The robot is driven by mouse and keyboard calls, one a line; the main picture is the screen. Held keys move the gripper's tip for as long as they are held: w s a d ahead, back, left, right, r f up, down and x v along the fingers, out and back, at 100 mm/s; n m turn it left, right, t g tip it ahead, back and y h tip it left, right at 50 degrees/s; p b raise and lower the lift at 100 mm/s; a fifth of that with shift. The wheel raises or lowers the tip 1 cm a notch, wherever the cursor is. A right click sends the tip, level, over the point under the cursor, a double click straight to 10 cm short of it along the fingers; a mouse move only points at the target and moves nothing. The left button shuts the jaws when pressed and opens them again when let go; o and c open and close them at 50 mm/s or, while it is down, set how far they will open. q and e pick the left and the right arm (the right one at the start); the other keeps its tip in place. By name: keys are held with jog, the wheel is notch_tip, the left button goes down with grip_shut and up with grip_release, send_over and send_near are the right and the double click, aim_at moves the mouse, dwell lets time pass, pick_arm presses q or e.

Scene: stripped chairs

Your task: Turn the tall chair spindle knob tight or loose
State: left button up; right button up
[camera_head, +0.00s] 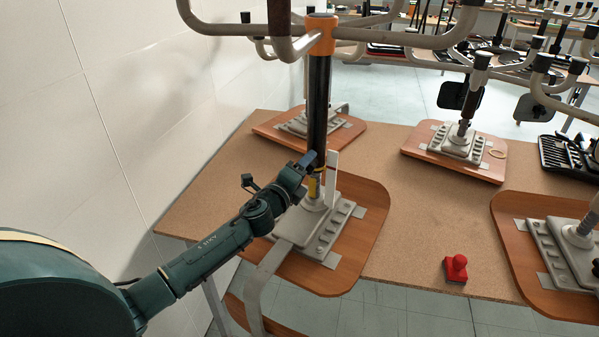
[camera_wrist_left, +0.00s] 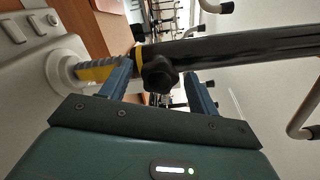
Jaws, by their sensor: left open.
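The tall chair spindle (camera_head: 319,95) is a black post with an orange collar at its top, standing on an upturned wooden seat (camera_head: 365,225). My left gripper (camera_head: 308,162) is at the lower part of the post. In the left wrist view, the black spindle knob (camera_wrist_left: 160,76) sticks out from the post (camera_wrist_left: 235,48) between my two blue fingers, which stand open on either side. Contact with the knob cannot be made out. A yellow and grey section (camera_wrist_left: 98,71) lies below the knob. In the head view the gripper hides the knob. My right gripper is not in view.
The seat lies on a brown table (camera_head: 420,225). A red knobbed object (camera_head: 456,268) sits near its front edge. Other upturned chairs stand behind (camera_head: 458,145) and at right (camera_head: 560,245). A white wall (camera_head: 110,90) is close at left. Grey chair legs spread overhead.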

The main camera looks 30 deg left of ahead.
pick_arm(q)
jog(key=s+b, duration=0.1)
jog(key=s, duration=1.2)
jog(key=shift+a+b, duration=0.2)
jog(key=shift+b, duration=0.1)
jog(key=s+d+f+n+g+h, duration=0.1)
jog(key=s+d+f+n+g, duration=0.2)
jog(key=s+d+f+n, duration=0.5)
jog(key=s+d+f+n+g+h, duration=0.1)
jog(key=s+d+f+n+g, duration=0.3)
jog(key=s+d+f+n, duration=0.4)
jog(key=s+f+n, duration=0.3)
jog(key=f+n, duration=0.1)
jog(key=shift+s+d+f+h, duration=0.2)
jog(key=shift+s+f+h, duration=0.05)
jog(key=shift+s+h, duration=0.15)
